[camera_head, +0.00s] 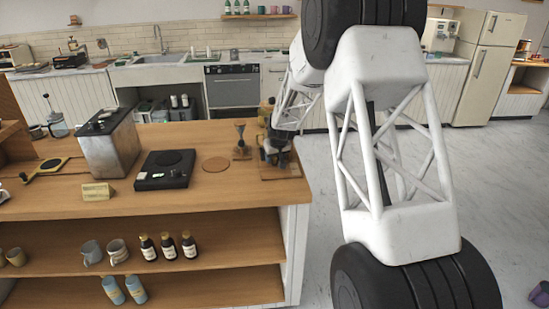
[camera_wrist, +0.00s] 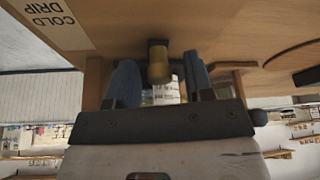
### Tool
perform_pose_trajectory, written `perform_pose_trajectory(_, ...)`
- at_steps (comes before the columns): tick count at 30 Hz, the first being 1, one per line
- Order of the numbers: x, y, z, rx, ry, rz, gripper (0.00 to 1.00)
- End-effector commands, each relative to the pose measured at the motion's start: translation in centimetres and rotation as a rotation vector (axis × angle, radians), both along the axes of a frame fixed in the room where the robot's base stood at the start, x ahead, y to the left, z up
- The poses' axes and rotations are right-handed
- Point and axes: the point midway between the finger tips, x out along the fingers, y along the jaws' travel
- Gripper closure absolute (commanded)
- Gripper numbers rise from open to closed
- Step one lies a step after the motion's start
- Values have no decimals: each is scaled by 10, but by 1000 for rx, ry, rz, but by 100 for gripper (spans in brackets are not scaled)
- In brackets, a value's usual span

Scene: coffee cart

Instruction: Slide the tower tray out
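The cold drip tower stands at the right end of the wooden cart in the head view, largely hidden behind my arm and gripper (camera_head: 277,147). A wooden board (camera_head: 287,173) shows at its foot; I cannot tell whether this is the tray. In the wrist view, a brass-coloured knob (camera_wrist: 158,69) on a dark mount (camera_wrist: 157,45) lies between the two blue-grey fingers of my gripper (camera_wrist: 160,83). The fingers are apart, with a gap visible on both sides of the knob. An upside-down "COLD DRIP" label (camera_wrist: 48,20) is on wood at upper left.
A wooden grinder-like stand (camera_head: 241,140), a round mat (camera_head: 216,164), a black scale (camera_head: 165,169) and a metal box (camera_head: 108,143) stand left on the cart top (camera_head: 232,190). Bottles (camera_head: 168,246) and cups are on the shelf below.

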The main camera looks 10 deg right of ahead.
Motion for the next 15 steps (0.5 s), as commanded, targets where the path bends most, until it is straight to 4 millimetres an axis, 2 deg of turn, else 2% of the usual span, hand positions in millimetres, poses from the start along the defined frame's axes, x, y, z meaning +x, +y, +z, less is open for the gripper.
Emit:
perform_pose_trajectory(1, 0, 0, 0, 0, 0, 0, 60)
perform_pose_trajectory(9, 0, 0, 0, 0, 0, 0, 100)
perform_pose_trajectory(15, 0, 0, 0, 0, 0, 0, 100)
